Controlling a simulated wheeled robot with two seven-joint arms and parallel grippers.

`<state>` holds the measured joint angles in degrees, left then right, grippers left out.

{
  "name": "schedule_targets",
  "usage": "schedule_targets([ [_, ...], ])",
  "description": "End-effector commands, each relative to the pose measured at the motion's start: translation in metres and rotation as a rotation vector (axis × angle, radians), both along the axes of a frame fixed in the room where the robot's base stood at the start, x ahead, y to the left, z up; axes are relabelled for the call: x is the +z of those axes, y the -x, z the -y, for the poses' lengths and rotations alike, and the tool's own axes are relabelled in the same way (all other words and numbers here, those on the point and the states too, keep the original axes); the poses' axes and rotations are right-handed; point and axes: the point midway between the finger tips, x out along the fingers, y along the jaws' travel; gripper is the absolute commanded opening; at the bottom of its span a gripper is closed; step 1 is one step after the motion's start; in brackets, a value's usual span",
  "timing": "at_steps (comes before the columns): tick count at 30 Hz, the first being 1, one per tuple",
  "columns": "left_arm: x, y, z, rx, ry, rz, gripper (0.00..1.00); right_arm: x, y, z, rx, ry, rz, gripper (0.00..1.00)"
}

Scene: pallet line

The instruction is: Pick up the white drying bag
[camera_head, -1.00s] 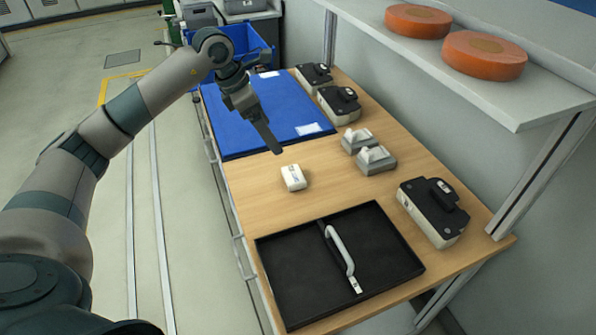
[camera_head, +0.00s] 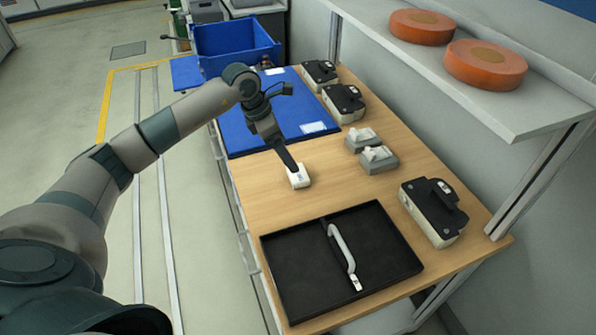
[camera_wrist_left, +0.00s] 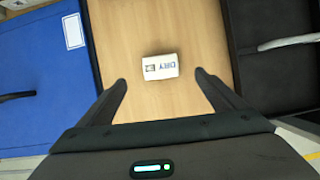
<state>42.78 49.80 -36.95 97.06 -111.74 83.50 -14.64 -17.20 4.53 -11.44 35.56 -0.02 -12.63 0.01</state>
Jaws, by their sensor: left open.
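The white drying bag (camera_head: 300,178) lies on the wooden bench between the blue mat and the black tray. In the left wrist view the bag (camera_wrist_left: 160,67) shows dark lettering that reads "DRY". My left gripper (camera_head: 294,168) is over the bag in the head view and hides part of it. In the left wrist view my left gripper (camera_wrist_left: 160,78) is open, with one finger on each side of the bag and gaps to both. The bag sits slightly beyond the fingertips there, and I see no contact. My right gripper is not in view.
A black tray (camera_head: 290,290) with a light handle (camera_head: 343,250) is in front. A blue mat (camera_head: 247,138) lies behind, with a blue crate (camera_head: 235,42) beyond. Grey holders (camera_head: 379,160) and black-topped devices (camera_head: 433,212) line the right. A shelf (camera_head: 480,80) overhangs there.

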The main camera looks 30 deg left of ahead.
Motion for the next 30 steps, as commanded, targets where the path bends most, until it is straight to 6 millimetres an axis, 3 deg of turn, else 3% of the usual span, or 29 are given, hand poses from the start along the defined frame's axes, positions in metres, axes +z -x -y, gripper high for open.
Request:
schedule_targets([
  [3,-0.016,-0.004,0.006,0.0,0.002,-0.004,0.88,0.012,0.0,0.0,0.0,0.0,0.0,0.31],
  [9,-0.035,-0.011,0.011,0.001,0.002,0.0,0.88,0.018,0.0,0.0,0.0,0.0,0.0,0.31],
  [22,-0.039,-0.011,0.012,0.0,0.001,0.0,0.88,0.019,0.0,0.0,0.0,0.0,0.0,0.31],
  [30,-0.055,-0.014,0.016,0.0,0.002,-0.004,0.88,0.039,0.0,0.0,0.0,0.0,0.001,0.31],
])
